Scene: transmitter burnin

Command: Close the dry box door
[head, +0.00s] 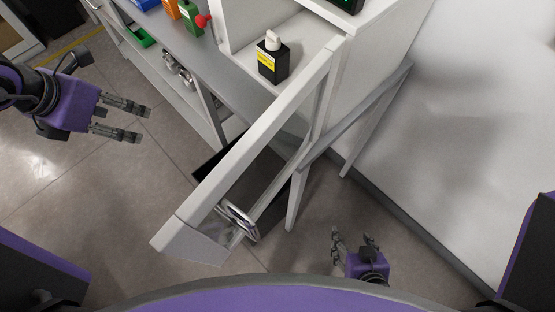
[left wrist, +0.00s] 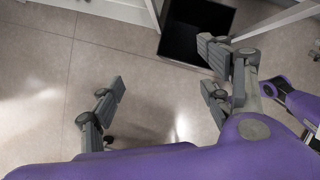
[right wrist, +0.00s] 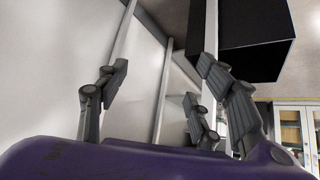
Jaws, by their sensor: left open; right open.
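The dry box (head: 375,55) is a white cabinet on a grey bench at upper centre of the head view. Its door (head: 262,128), a white frame with a clear pane, stands wide open and reaches toward me. A curved metal handle (head: 238,220) sits near its free end. A black bottle with a yellow label (head: 272,62) stands inside. My left gripper (head: 144,125) is open and empty, left of the door and apart from it. My right gripper (head: 352,236) is open and empty, low and right of the door's free end, not touching it.
A black open bin (head: 212,163) is partly hidden beneath the door; it also shows in the left wrist view (left wrist: 182,42). Bench legs (head: 296,200) stand behind the door. Green and orange bottles (head: 192,18) are on the bench. Floor left of the door is clear; a white wall is right.

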